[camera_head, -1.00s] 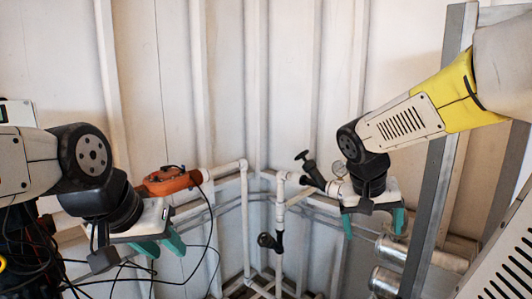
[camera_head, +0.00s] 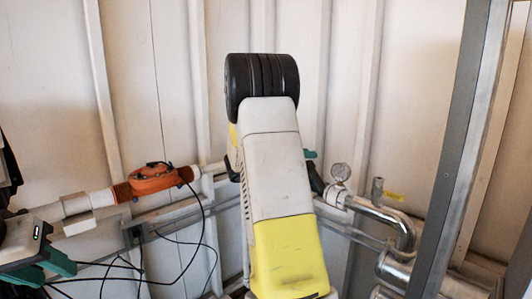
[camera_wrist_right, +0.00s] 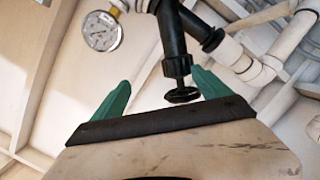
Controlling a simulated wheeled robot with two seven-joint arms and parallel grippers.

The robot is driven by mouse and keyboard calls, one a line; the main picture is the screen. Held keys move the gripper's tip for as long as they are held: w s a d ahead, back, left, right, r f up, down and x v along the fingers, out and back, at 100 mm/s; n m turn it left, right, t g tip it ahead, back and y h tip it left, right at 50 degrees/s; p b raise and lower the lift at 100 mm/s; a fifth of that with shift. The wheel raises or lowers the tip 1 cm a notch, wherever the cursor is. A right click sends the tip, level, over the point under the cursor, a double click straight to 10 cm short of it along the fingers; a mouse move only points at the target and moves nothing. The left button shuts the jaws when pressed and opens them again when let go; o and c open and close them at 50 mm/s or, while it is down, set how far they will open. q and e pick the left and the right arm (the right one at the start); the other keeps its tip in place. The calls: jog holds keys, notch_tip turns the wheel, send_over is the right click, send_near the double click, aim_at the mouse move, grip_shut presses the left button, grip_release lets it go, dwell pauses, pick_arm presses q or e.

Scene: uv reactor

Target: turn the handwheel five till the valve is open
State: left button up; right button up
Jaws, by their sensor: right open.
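A small black handwheel (camera_wrist_right: 183,95) sits at the end of a black valve body (camera_wrist_right: 172,38) in the right wrist view. My right gripper (camera_wrist_right: 161,76) is open, with its teal fingers on either side of the wheel, which lies nearer the right-hand finger. I cannot tell whether they touch. In the head view my right arm hides the wheel and most of that gripper; part of the black valve (camera_head: 315,178) shows to the right of the arm. My left gripper (camera_head: 42,268) is at the lower left, away from the valve; its finger gap is unclear.
A pressure gauge (camera_head: 340,171) and a curved metal pipe (camera_head: 400,226) are right of my right arm. An orange device (camera_head: 157,179) on a white pipe and loose black cables are at left. A grey upright post (camera_head: 458,150) stands at right.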

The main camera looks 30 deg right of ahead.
jog(key=w+d+t, duration=0.1)
jog(key=w+d, duration=0.2)
jog(key=w, duration=0.1)
jog(key=w+d+t+h, duration=0.1)
jog(key=w+d, duration=0.3)
jog(key=shift+d+r+n, duration=0.1)
jog(key=shift+d+n, duration=0.1)
jog(key=shift+n, duration=0.2)
dwell(0.3)
jog(key=c, duration=1.3)
jog(key=shift+t, duration=0.4)
